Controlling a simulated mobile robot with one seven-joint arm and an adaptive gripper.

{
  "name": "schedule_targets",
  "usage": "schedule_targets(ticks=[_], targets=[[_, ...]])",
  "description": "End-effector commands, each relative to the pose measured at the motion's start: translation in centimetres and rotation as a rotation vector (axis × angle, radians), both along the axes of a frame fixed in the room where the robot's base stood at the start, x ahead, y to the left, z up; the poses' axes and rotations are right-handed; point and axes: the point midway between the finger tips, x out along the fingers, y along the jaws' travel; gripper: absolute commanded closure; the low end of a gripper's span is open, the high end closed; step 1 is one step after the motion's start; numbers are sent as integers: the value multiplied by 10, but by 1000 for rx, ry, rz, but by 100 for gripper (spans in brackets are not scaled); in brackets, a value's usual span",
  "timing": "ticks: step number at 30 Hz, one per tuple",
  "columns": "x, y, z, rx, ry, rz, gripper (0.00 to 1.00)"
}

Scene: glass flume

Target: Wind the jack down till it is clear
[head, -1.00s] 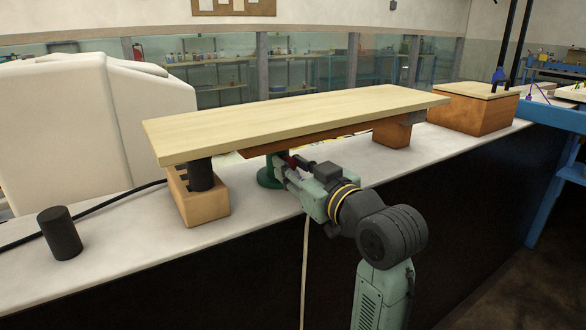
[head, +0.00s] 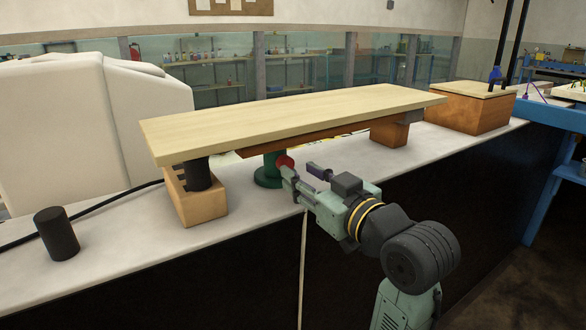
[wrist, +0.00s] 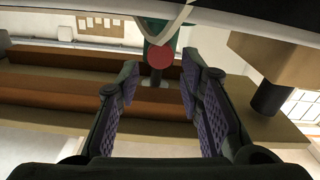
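The green jack (head: 268,170) stands on the counter under the long wooden board (head: 290,118). Its round red knob (head: 285,163) faces my gripper (head: 299,171). In the wrist view, which looks upside down, the red knob (wrist: 160,57) shows between and beyond my fingers (wrist: 161,66). The fingers are spread apart and empty, a short way off the knob. The jack's top goes up to the reddish-brown beam (head: 310,138) under the board; I cannot tell whether it touches.
A wooden block with a black cylinder (head: 200,176) is under the board's left end, and another block (head: 388,132) under its right. A loose black cylinder (head: 57,234) stands at the left. A wooden box (head: 470,112) is at the back right. The counter's front edge is near my arm.

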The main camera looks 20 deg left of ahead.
Motion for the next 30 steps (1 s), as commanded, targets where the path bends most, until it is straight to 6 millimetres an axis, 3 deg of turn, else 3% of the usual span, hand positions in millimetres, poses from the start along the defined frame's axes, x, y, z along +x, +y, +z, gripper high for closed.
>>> schedule_targets(ticks=[6, 12, 26, 30], targets=[[-27, -37, 0, 0, -1, -5, 66], [-42, -54, 0, 0, 0, -1, 66], [-45, -57, 0, 0, 0, 0, 66], [-45, -52, 1, 0, 1, 9, 58]])
